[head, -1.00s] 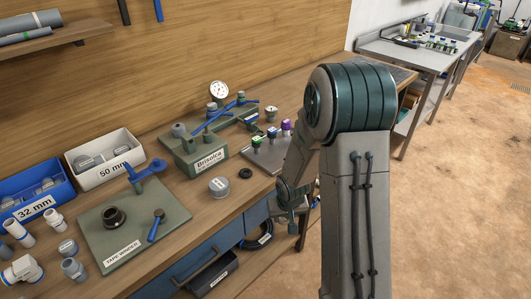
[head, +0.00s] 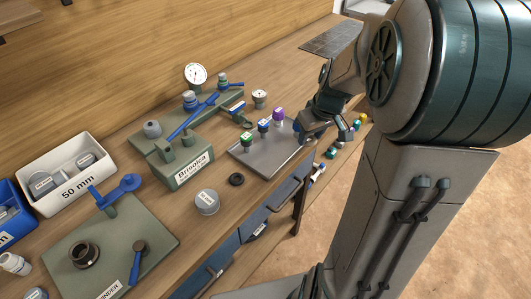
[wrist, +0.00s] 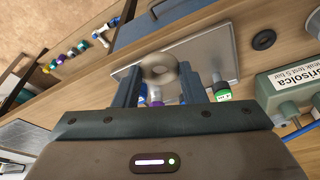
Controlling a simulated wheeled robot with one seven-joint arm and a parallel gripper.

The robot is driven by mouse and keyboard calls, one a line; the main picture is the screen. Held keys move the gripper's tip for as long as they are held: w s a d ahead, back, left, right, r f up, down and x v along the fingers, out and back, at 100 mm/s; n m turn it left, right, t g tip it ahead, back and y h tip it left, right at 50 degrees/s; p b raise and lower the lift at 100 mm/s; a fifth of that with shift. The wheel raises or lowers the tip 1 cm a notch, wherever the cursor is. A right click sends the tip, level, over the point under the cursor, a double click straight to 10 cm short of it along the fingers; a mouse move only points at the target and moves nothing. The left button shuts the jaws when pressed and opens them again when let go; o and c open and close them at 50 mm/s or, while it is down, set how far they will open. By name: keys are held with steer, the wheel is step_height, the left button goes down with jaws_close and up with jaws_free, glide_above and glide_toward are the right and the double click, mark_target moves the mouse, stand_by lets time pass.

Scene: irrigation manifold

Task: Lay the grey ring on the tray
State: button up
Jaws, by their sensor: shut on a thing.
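My gripper (wrist: 160,80) is shut on the grey ring (wrist: 158,58), which sits between the fingertips in the wrist view. The tray (wrist: 212,52) is a flat grey plate on the bench, and the ring shows over it, apparently above its surface. In the head view my gripper (head: 312,138) is at the right end of the tray (head: 262,166); the ring cannot be made out there. Green (head: 246,139), blue (head: 264,126) and purple (head: 278,115) capped pieces stand along the tray's back side. The tray's front part looks bare.
A black ring (head: 236,179) and a grey round tin (head: 207,202) lie on the bench left of the tray. The green Brisolca block (head: 182,170) and a gauge (head: 195,76) stand behind. The bench front edge runs close by the tray.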

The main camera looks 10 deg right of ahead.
glide_above(267, 162)
steer(key=s, duration=0.1)
step_height(267, 162, down, 7)
steer(key=shift+s+d+r+p, duration=0.1)
steer(key=shift+r+p, duration=0.05)
steer(key=shift+p, duration=0.2)
steer(key=shift+f, duration=2)
steer(key=shift+f, duration=0.2)
steer(key=o, duration=0.9)
steer(key=shift+r, duration=0.15)
